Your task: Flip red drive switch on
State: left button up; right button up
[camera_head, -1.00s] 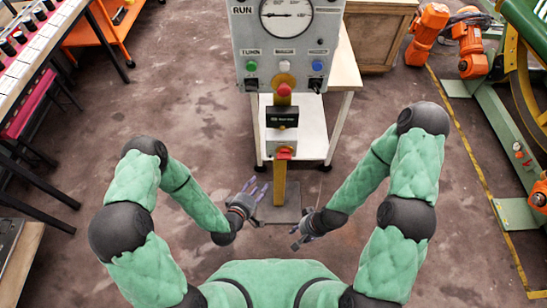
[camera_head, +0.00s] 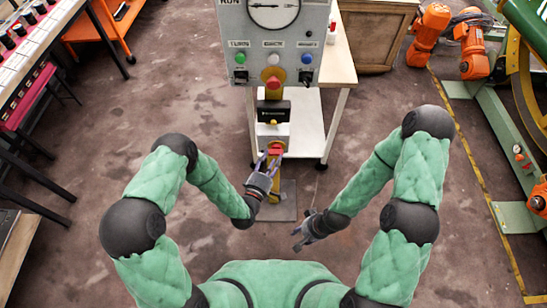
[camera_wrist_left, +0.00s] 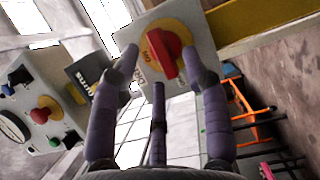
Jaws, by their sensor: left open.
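The red drive switch is a red rotary knob on a yellow disc on a grey box, low on the yellow post. In the head view the red switch (camera_head: 276,148) is partly covered by my left gripper (camera_head: 267,161). In the left wrist view the red switch (camera_wrist_left: 164,54) lies between and beyond the tips of my left gripper (camera_wrist_left: 160,60). Those fingers are open, with nothing held; I cannot tell whether any touches the knob. My right gripper (camera_head: 304,231) hangs low, right of the post, away from the switch, too small to read its opening.
Above the switch stand a black labelled box (camera_head: 274,111), a red mushroom button (camera_head: 273,82) and a grey gauge panel (camera_head: 240,39) with green, white and blue buttons. A white table (camera_head: 305,125) stands behind the post. Orange machines (camera_head: 470,55) stand at right.

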pick_arm(q)
jog(key=shift+x, duration=0.9)
grip_shut()
